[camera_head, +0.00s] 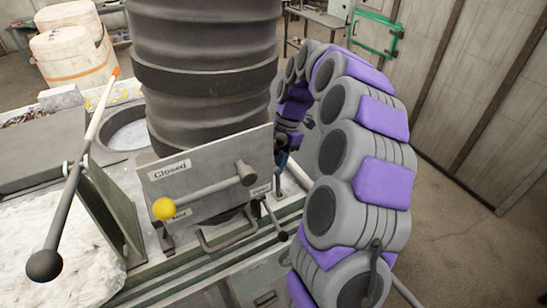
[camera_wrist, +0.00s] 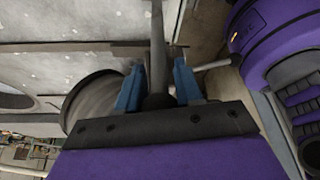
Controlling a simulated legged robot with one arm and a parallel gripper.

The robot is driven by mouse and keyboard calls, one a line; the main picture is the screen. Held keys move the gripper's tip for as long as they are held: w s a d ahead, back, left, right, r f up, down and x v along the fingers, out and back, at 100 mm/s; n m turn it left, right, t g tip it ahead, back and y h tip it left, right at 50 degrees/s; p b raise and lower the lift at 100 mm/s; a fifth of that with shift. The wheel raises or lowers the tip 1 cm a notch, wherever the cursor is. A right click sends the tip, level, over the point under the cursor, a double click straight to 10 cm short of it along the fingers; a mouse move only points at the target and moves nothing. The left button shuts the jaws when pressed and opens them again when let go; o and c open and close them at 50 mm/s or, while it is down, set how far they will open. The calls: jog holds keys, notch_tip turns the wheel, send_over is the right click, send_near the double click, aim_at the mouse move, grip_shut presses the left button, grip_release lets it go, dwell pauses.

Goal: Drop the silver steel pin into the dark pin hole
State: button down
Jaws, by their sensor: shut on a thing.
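My gripper (camera_wrist: 157,88) has blue fingers and is shut on a grey metal rod (camera_wrist: 157,45) in the wrist view. The rod stands upright in that picture, between the fingers and beyond them. I cannot tell for sure whether it is the silver steel pin. In the head view my gripper (camera_head: 281,157) is partly hidden behind the right edge of the grey plate (camera_head: 205,165) marked "Closed". I cannot make out the dark pin hole in either view.
A lever with a yellow knob (camera_head: 164,208) crosses the plate. A ribbed dark column (camera_head: 205,60) stands behind it. A long ball-ended lever (camera_head: 75,185) leans at left over a white block (camera_head: 60,255). A black-knobbed handle (camera_head: 282,236) is below the plate's right side.

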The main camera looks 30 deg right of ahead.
aim_at(278, 185)
jog(key=d+f, duration=0.2)
jog(key=shift+f, duration=0.3)
jog(key=shift+a+f+b, duration=0.2)
jog(key=shift+f+b, duration=0.95)
jog(key=shift+f, duration=0.9)
jog(key=shift+b+x, duration=0.55)
jog(key=shift+x, duration=0.65)
jog(key=shift+d+f+b, duration=0.25)
jog(key=shift+f+b, duration=0.1)
jog(key=shift+f, duration=0.4)
jog(key=shift+w, duration=0.1)
